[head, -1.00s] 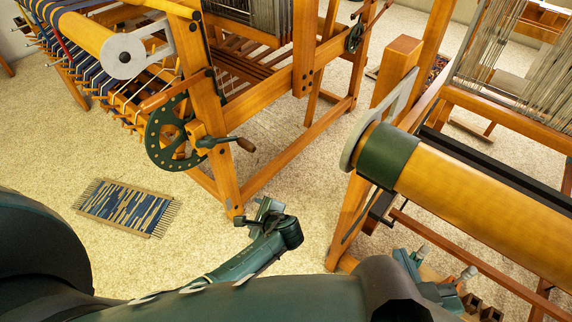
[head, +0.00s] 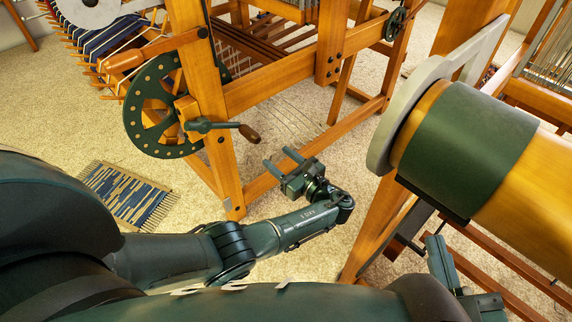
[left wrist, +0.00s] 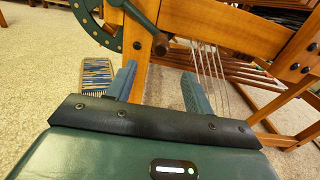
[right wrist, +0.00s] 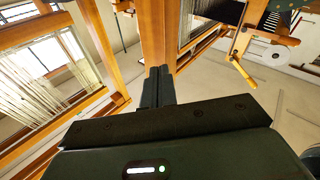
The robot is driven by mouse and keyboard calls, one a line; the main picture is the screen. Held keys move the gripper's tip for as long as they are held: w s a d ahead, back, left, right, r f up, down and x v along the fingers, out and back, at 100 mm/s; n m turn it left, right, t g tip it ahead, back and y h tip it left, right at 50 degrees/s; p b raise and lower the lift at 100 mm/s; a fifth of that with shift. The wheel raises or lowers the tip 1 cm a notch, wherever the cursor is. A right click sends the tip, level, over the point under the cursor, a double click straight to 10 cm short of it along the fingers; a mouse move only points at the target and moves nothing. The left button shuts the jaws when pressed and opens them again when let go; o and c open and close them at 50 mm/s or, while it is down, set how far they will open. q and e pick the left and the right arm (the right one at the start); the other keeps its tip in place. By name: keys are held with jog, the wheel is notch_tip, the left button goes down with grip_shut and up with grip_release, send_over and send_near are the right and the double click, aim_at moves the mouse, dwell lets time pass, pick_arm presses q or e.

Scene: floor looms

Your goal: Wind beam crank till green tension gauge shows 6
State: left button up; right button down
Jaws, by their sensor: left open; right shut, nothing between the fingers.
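The crank (head: 205,126) is a dark green arm with a brown wooden knob (head: 250,134) pointing right. It sits on a wooden loom post, in front of a green wheel with holes (head: 140,108). My left gripper (head: 281,159) is open and empty, below and right of the knob and apart from it. In the left wrist view the knob (left wrist: 160,45) shows beyond the open fingers (left wrist: 158,88). My right gripper (head: 437,250) is shut and empty, low beside the right loom; its closed fingers (right wrist: 158,86) show in the right wrist view. I cannot make out a green tension gauge.
A wooden roller (head: 540,190) with a dark green band and grey end disc stands close on the right. A blue woven piece (head: 125,193) lies on the carpet at left. Loom posts and rails frame the crank.

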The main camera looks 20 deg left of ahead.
aim_at(253, 141)
pick_arm(q)
jog(key=b+x, duration=0.2)
jog(key=x, duration=0.8)
jog(key=shift+w+a, duration=0.15)
jog(key=shift+a, duration=0.1)
jog(key=shift+w+a, duration=0.2)
jog(key=shift+a, duration=0.2)
pick_arm(e)
jog(key=shift+w+a+r+y, duration=0.2)
jog(key=shift+a+y, duration=0.05)
jog(key=shift+y, duration=0.05)
pick_arm(q)
jog(key=shift+c, duration=0.3)
jog(key=c, duration=1.1)
jog(key=shift+o, duration=0.2)
jog(key=shift+s+f+b, duration=0.25)
jog(key=shift+f+b, duration=0.05)
jog(key=s+a+f+p, duration=0.1)
jog(key=s+a+f, duration=0.1)
jog(key=s+f, duration=0.2)
jog(key=shift+s+f, duration=0.3)
jog(key=shift+s, duration=0.2)
pick_arm(e)
jog(key=shift+s+d+f, duration=0.15)
jog(key=shift+d+f, duration=0.05)
jog(key=shift+f, duration=0.3)
